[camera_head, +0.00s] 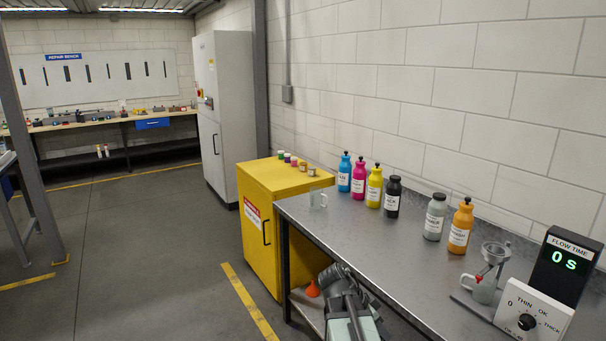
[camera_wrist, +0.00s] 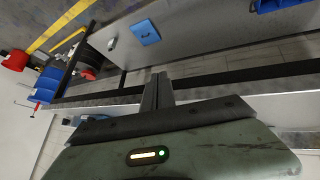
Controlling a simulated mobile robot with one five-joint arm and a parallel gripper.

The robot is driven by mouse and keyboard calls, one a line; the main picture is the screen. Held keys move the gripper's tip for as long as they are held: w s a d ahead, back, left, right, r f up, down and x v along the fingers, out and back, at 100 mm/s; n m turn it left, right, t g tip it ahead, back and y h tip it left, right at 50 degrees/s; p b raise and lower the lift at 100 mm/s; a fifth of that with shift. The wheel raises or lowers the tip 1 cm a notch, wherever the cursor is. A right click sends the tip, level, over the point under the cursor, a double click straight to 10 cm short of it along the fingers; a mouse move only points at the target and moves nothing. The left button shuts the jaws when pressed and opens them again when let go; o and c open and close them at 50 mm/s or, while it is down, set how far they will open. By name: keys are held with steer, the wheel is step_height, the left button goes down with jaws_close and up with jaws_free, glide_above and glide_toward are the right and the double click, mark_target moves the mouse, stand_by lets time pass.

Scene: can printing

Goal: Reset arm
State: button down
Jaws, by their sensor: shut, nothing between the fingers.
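My gripper (camera_wrist: 158,88) shows in the wrist view at the middle, its two dark fingers pressed together with nothing between them. Below it in that view is a grey-green body part of mine with a lit yellow bar and a green light. In the head view my arm (camera_head: 345,305) is at the bottom middle, beside the left front of the grey workbench (camera_head: 375,238). The arm looks folded there; I cannot make out the fingertips in that view.
Cyan (camera_head: 344,176), magenta, yellow, black, grey and orange bottles line the workbench's wall side. A flow-time display (camera_head: 563,265) and dial box (camera_head: 533,312) stand at right. A yellow cabinet (camera_head: 270,220) is left; floor beyond is open.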

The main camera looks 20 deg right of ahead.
steer(key=w+a+f+n+t+y, duration=0.1)
steer(key=w+a+f+n+y, duration=0.1)
steer(key=a+n, duration=0.7)
steer(key=w+a+f+n+t+y+b, duration=0.1)
steer(key=a+f+n+y, duration=0.3)
steer(key=a+n, duration=0.5)
steer(key=w+a+y, duration=0.1)
steer(key=a, duration=1)
steer(key=shift+w+f+t, duration=0.35)
steer(key=shift+t, duration=0.05)
